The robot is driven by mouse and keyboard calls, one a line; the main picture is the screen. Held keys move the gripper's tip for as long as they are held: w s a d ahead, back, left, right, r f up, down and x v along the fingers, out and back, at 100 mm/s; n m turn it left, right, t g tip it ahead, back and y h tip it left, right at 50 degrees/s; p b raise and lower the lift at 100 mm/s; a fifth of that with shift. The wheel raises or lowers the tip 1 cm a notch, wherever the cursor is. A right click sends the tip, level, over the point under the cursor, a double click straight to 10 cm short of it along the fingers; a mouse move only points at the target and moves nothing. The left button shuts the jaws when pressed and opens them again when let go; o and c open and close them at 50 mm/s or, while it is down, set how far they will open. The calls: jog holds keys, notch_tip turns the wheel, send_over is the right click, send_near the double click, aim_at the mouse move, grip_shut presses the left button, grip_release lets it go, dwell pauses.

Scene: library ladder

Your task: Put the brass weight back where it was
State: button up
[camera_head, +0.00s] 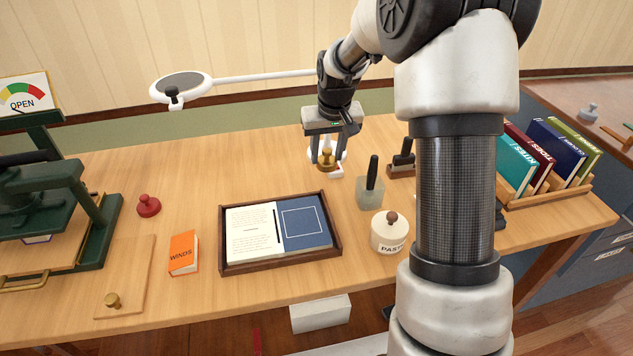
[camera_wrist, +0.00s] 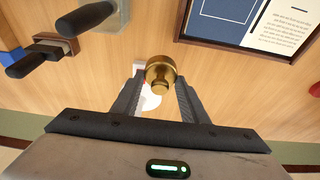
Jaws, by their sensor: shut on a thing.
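The brass weight (camera_head: 327,161) is between the fingers of my gripper (camera_head: 327,152), near the back of the wooden table. In the wrist view the brass weight (camera_wrist: 160,76) sits between the fingertips of my gripper (camera_wrist: 160,88), with its knob toward the camera. The gripper is shut on it. I cannot tell whether the weight touches the table. A white part, perhaps the lamp's base, shows partly hidden behind the weight and fingers.
A tray (camera_head: 225,265) holding an open book lies in front of the gripper. A lamp (camera_head: 183,86) reaches left. An orange book (camera_head: 183,253) and red weight (camera_head: 148,206) stand left.

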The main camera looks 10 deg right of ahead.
notch_tip(320, 180, down, 8)
jog(key=shift+b, duration=0.75)
jog(key=shift+f, duration=0.15)
jog(key=o, duration=1.4)
